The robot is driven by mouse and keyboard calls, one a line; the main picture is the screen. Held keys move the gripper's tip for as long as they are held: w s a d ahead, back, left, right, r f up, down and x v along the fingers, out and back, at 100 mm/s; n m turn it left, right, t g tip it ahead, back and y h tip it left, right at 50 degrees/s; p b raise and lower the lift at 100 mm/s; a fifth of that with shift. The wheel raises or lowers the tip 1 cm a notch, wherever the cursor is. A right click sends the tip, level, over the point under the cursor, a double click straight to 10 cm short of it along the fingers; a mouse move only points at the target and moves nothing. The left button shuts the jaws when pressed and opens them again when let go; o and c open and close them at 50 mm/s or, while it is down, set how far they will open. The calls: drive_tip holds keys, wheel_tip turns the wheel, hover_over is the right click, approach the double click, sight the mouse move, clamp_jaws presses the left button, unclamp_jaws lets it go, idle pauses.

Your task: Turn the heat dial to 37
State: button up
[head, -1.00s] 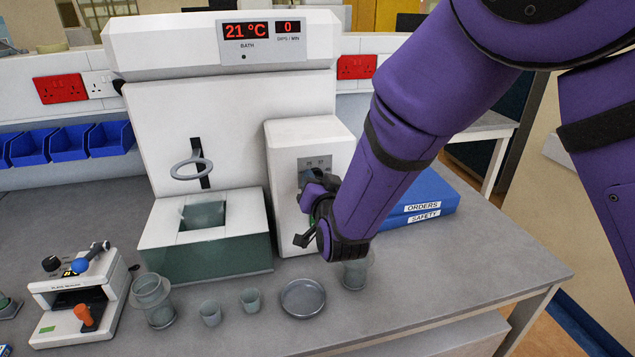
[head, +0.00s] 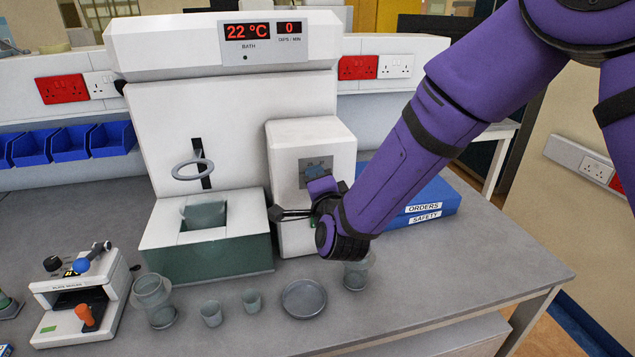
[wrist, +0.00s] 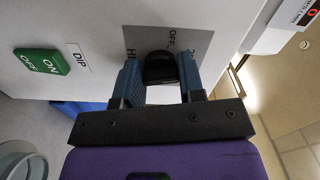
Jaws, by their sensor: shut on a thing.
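The heat dial (wrist: 160,67) is a black knob on a grey plate of the white control box (head: 300,135). In the wrist view, my gripper (wrist: 160,80) has its two blue fingers on either side of the dial and is shut on it. The plate's lettering is partly covered; "OFF" and part of a word starting with "H" show. The number scale is mostly hidden. In the head view, my gripper (head: 322,192) is at the box front and hides the dial. The bath display (head: 248,31) reads 22 °C.
A green ON/OFF dip switch (wrist: 42,61) is beside the dial. The water bath (head: 206,250) stands left of the box. Glass beakers (head: 153,300) and a dish (head: 304,299) stand in front. A blue binder (head: 430,198) lies to the right.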

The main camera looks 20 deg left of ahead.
drive_tip(key=shift+m, duration=3.8)
drive_tip(key=o, duration=0.9)
drive_tip(key=shift+r, duration=0.1)
drive_tip(key=shift+o, duration=0.2)
drive_tip(key=shift+d, duration=0.1)
drive_tip(key=v, duration=1.1)
